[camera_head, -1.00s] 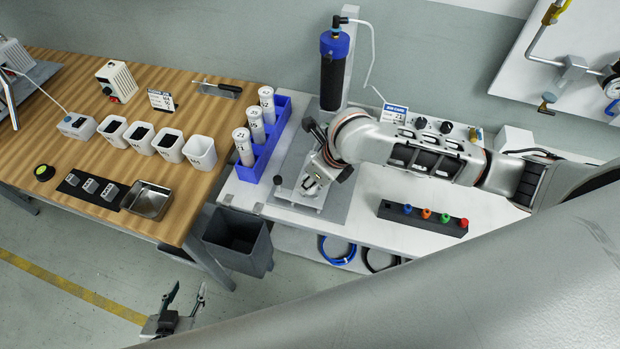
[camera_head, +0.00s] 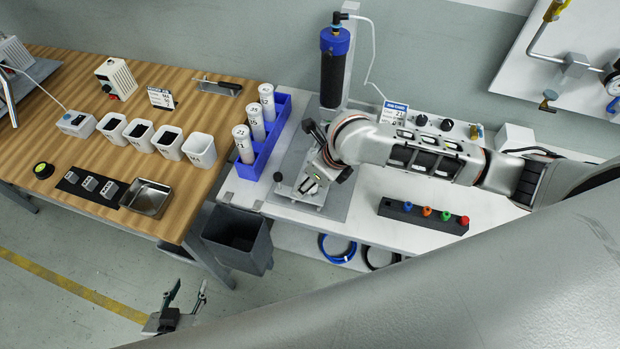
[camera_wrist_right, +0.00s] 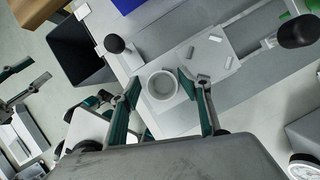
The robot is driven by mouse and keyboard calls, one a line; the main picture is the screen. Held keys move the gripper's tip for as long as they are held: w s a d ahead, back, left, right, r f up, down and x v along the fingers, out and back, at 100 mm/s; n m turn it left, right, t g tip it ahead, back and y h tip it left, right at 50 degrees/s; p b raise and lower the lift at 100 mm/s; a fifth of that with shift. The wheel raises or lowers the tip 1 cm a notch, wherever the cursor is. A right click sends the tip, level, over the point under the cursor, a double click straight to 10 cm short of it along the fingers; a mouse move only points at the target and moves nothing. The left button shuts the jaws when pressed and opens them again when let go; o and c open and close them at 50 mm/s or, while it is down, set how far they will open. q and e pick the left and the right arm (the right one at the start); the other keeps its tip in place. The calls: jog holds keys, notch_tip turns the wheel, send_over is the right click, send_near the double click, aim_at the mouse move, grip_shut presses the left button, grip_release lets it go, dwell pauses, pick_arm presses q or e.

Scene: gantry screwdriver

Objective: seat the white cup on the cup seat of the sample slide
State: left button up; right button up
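The white cup (camera_wrist_right: 162,88) shows from above in the right wrist view, upright, between the fingertips of my right gripper (camera_wrist_right: 159,80). A small gap shows between the cup and the left-hand finger; the other fingertip is close to its rim. The cup overlaps the edge of the pale sample slide plate (camera_wrist_right: 213,55); its base is hidden, so I cannot tell if it sits in the cup seat. In the head view my right gripper (camera_head: 318,181) is low over the slide plate (camera_head: 309,196). My left gripper (camera_head: 190,287) is open and empty over the floor at the bottom.
A black-and-blue screwdriver column (camera_head: 334,70) stands behind the slide. A blue rack (camera_head: 262,160) with white tubes is to its left. A dark block (camera_head: 424,218) with coloured pegs lies to the right. A grey bin (camera_head: 238,238) stands in front of the bench.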

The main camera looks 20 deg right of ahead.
jog(key=shift+d+r, duration=0.1)
jog(key=v, duration=1.1)
jog(key=shift+r, duration=0.35)
jog(key=shift+s, duration=0.15)
